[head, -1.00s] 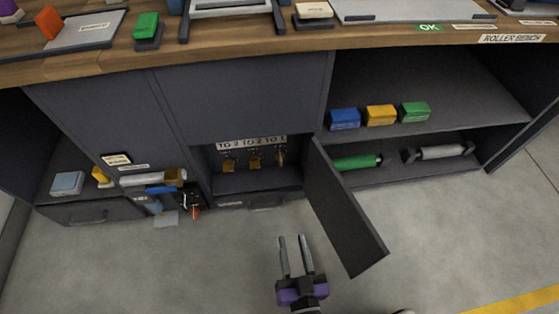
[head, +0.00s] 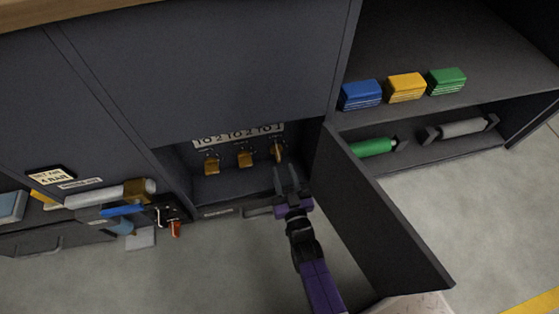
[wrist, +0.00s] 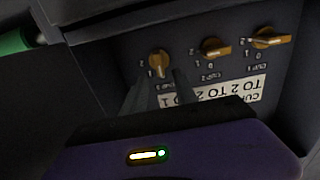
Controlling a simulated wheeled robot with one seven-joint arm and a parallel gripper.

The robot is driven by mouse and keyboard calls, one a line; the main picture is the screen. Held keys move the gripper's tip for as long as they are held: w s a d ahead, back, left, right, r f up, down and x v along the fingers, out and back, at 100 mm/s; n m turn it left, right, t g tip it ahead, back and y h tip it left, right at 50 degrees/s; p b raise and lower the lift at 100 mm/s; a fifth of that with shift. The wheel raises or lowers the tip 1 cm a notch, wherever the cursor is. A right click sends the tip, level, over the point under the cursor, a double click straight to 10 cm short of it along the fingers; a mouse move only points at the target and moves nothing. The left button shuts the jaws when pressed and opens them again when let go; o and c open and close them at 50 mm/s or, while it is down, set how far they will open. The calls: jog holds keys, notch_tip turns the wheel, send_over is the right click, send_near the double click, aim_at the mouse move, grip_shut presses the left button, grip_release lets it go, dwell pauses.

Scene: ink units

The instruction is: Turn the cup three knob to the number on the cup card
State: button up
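The cup three knob (wrist: 158,60) is orange and the leftmost of three in the upside-down wrist view. In the head view it is the rightmost knob (head: 278,151), and its handle looks upright. I cannot tell surely which number it points at. The white cup card (wrist: 215,98) shows part of its text, "TO 2 TO 2 TO 1"; in the head view the card (head: 238,136) is above the knobs. My gripper (head: 286,180) is open and empty, just in front of and below the cup three knob. In the wrist view its fingers (wrist: 163,92) are spread, apart from the knob.
The other two knobs (wrist: 212,47) (wrist: 268,38) are beside it. The open cabinet door (head: 380,215) stands close on the right of my arm. A shelf with blue, yellow and green boxes (head: 405,87) is farther right. A grey tube (head: 110,193) is at left.

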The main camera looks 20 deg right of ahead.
aim_at(279, 158)
jog(key=w+b, duration=0.1)
jog(key=w, duration=0.2)
jog(key=shift+w+d+f+b, duration=0.15)
jog(key=shift+d+b, duration=0.2)
jog(key=shift+w+d+b, duration=0.1)
jog(key=shift+w+b, duration=0.25)
jog(key=shift+w, duration=0.4)
grip_shut()
